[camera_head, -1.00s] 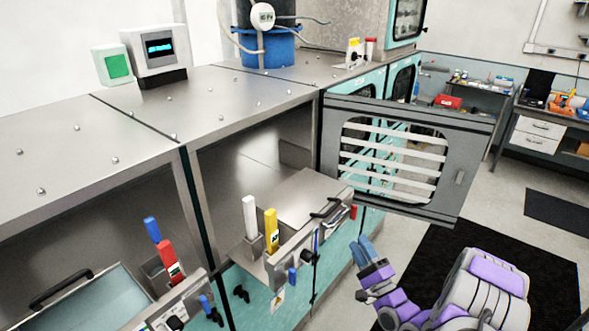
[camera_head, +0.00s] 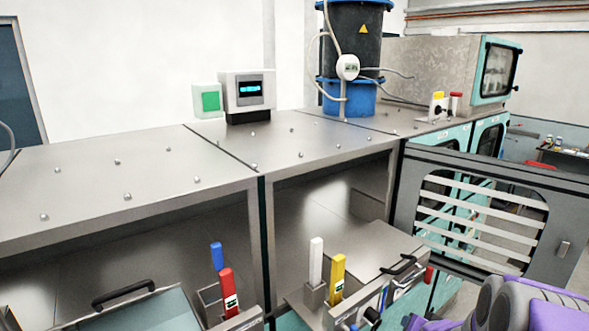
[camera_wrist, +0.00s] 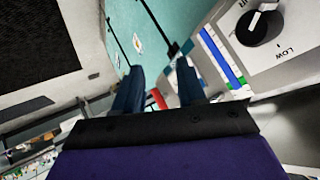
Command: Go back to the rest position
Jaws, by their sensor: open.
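My gripper (camera_wrist: 160,92) shows in the wrist view with its two dark blue fingers apart and nothing between them. Beyond the fingers are a teal cabinet front (camera_wrist: 180,18) and, at the upper right, a pale panel with a black knob (camera_wrist: 259,28). In the head view only purple and grey parts of my arm show at the lower right; the gripper itself is out of that picture.
A grey door with a slatted window (camera_head: 480,215) stands open at the right. Steel dip modules (camera_head: 90,185) run along the left and middle. Yellow (camera_head: 338,273), white (camera_head: 316,262), red (camera_head: 229,290) and blue (camera_head: 216,256) handles stick up from them. A blue bucket (camera_head: 350,97) stands behind.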

